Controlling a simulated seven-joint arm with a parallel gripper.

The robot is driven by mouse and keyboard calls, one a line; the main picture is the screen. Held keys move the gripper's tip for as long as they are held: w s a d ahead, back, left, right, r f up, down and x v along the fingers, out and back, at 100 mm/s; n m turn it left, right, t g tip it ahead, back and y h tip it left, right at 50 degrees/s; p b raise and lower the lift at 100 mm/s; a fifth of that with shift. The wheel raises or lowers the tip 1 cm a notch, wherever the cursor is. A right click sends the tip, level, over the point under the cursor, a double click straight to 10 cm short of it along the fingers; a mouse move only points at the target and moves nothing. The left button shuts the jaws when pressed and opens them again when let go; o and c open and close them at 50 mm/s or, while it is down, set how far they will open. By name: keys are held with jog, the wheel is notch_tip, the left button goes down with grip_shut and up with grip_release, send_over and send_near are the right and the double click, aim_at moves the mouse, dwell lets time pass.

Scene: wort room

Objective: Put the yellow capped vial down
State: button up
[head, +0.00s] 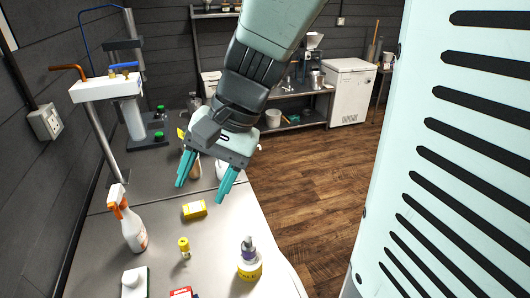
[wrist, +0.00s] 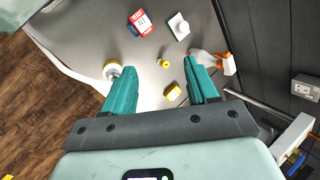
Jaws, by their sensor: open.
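The yellow capped vial (head: 184,247) stands upright on the grey counter (head: 215,262), between the spray bottle and the yellow-labelled bottle. In the wrist view the small yellow-topped vial (wrist: 164,63) stands on the counter beyond my fingers. My gripper (head: 206,191) hangs above the counter with its two teal fingers spread wide. It is open and empty, farther back than the vial and apart from it. In the wrist view my gripper (wrist: 166,86) shows a clear gap between its fingertips.
A yellow box (head: 194,209) lies behind the vial. A white spray bottle (head: 134,228) stands left, and a yellow-labelled bottle (head: 249,262) right. A red box (wrist: 141,22) and a white block (wrist: 179,26) are near the front edge. Bare counter surrounds the vial.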

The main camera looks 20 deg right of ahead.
jog(key=s+d+r+n+t+h, duration=0.5)
jog(key=s+d+r, duration=0.2)
jog(key=s+r, duration=0.1)
jog(key=shift+s+d+r+t, duration=0.15)
jog(key=shift+s+d+t, duration=0.2)
jog(key=shift+s, duration=0.45)
dwell(0.3)
